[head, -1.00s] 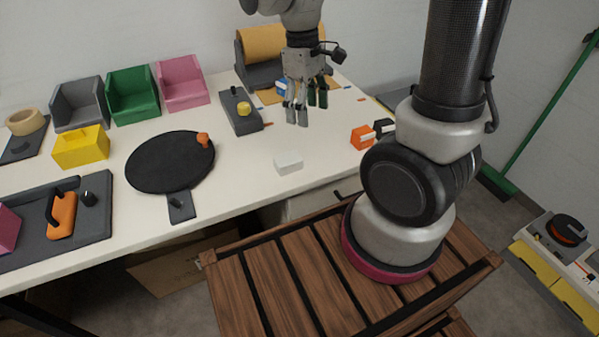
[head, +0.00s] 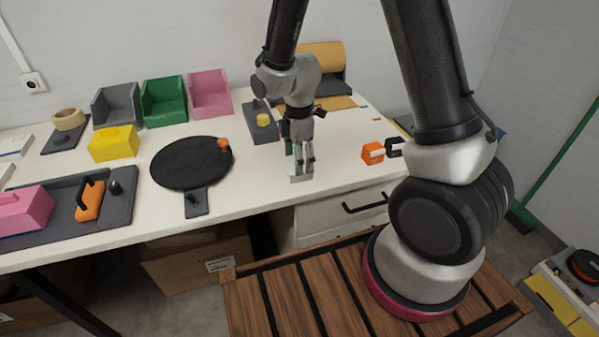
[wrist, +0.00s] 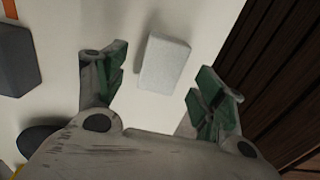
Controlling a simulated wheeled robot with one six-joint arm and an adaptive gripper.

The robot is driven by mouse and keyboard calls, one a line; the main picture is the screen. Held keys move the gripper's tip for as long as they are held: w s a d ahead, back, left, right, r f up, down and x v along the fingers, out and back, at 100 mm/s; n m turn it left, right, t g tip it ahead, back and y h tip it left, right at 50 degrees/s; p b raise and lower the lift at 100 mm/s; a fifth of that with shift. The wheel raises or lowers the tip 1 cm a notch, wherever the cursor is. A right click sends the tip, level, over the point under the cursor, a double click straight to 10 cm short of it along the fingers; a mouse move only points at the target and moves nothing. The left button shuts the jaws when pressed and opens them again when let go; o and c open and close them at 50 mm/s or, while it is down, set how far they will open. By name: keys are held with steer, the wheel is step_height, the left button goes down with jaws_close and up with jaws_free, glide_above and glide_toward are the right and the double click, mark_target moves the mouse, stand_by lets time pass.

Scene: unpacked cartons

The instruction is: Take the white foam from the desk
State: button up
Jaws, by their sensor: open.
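The white foam (wrist: 165,63) is a small pale block lying on the white desk (head: 262,187). In the wrist view it shows between and just beyond the two green-padded fingers of my gripper (wrist: 160,88), which is open. A clear gap shows between the foam and each finger there. In the head view my gripper (head: 299,165) points down near the desk's front edge, over the foam (head: 300,178), which is partly hidden by the fingers. I cannot tell the exact height of the fingertips above the desk.
A black round turntable (head: 190,165) lies to the left of my gripper. An orange block (head: 372,153) sits to the right. Grey, green and pink bins (head: 208,95) stand at the back. A drawer (head: 335,212) is under the desk's front edge.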

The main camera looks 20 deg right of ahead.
step_height(320, 180, down, 4)
steer(key=shift+s+r, duration=0.1)
steer(key=shift+s, duration=0.05)
steer(key=c, duration=0.8)
steer(key=shift+c, duration=0.3)
